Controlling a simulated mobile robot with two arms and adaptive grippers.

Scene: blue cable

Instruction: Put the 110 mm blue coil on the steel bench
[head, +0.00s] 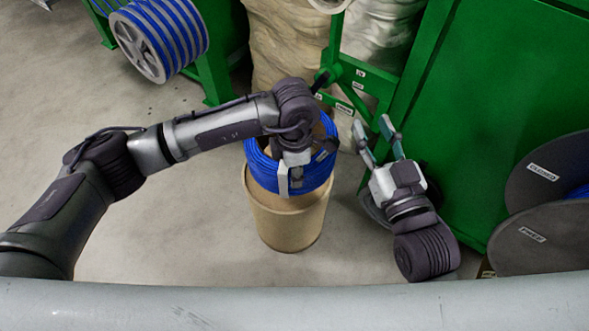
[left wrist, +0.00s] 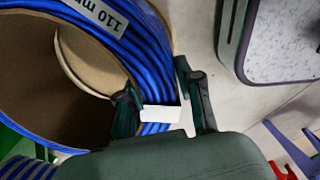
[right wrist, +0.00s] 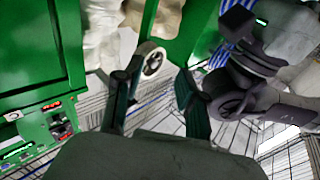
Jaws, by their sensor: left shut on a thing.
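The blue coil (head: 262,172), a thick ring of blue cable, is at the top of a brown cardboard drum (head: 285,220) in the head view. I cannot tell whether it rests on the drum or hangs just above it. The coil (left wrist: 150,62) fills the upper left of the left wrist view, with a "110 mm" label on it. My left gripper (left wrist: 158,95) is shut on the coil's wall, one finger inside the ring and one outside. My right gripper (head: 374,128) is open and empty, to the right of the coil. I cannot identify the steel bench.
A green machine cabinet (head: 460,130) stands right of my right gripper, with a green frame (head: 350,75) behind. Dark cable reels (head: 545,240) stand at the right edge. A reel of blue cable (head: 160,35) is at the back left. The concrete floor (head: 190,215) left of the drum is clear.

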